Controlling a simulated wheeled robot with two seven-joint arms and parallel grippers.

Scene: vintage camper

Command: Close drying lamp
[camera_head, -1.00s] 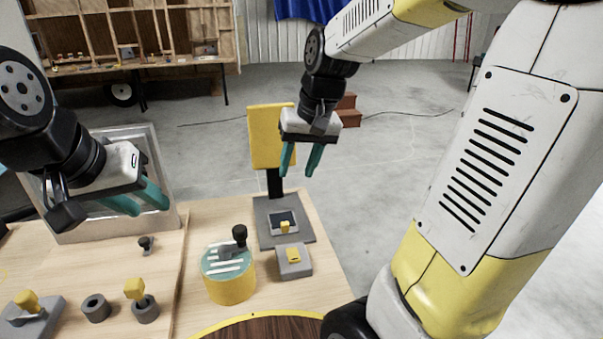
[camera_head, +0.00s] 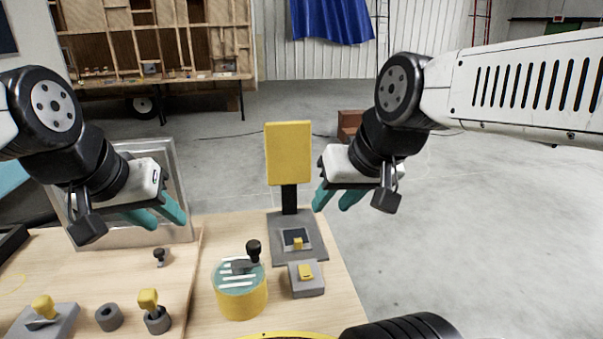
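The drying lamp appears to be the upright yellow panel (camera_head: 289,153) on a black post, rising from the back of a grey base (camera_head: 315,240). A small dark plate with a yellow piece (camera_head: 298,243) lies on that base, uncovered. My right gripper (camera_head: 337,199) is just right of the post, below the panel's lower right corner; its teal fingers are apart and empty, and I see no contact with the lamp. My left gripper (camera_head: 160,215) is open and empty at the left, in front of a metal-framed panel (camera_head: 165,160).
A yellow drum (camera_head: 240,300) with a striped green top and black knob stands front left of the lamp. A grey block with a yellow button (camera_head: 306,279) sits before the base. Yellow-handled stamps (camera_head: 148,300) and a grey ring (camera_head: 109,317) stand at the left. Open floor lies beyond.

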